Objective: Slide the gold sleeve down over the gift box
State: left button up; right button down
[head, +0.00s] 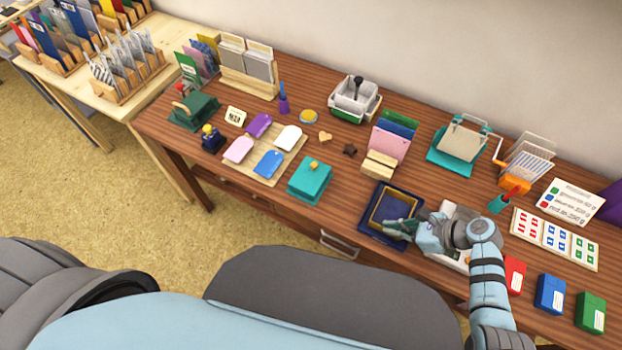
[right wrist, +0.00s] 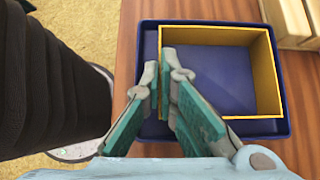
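The gold sleeve (head: 391,206) is an open rectangular frame standing in a dark blue tray (head: 376,232). In the right wrist view the sleeve (right wrist: 262,75) shows blue tray floor through its middle. My right gripper (head: 405,228) is at the sleeve's near side in the head view. In the right wrist view its green-padded fingers (right wrist: 159,68) lie on either side of one sleeve wall, tips close together, and appear shut on it. A teal box (head: 309,181) with a small gold piece on top, seemingly the gift box, stands left of the tray. My left gripper is out of view.
A white scale (head: 452,258) lies partly under my right arm. Wooden blocks (head: 379,165) stand behind the tray. A board with coloured tags (head: 242,161) is left of the teal box. Red, blue and green boxes (head: 551,294) line the front right edge.

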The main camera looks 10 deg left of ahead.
jog(key=shift+r+p, duration=2.15)
jog(key=shift+p, duration=0.4)
jog(key=shift+r+p, duration=0.55)
jog(key=shift+r, duration=0.35)
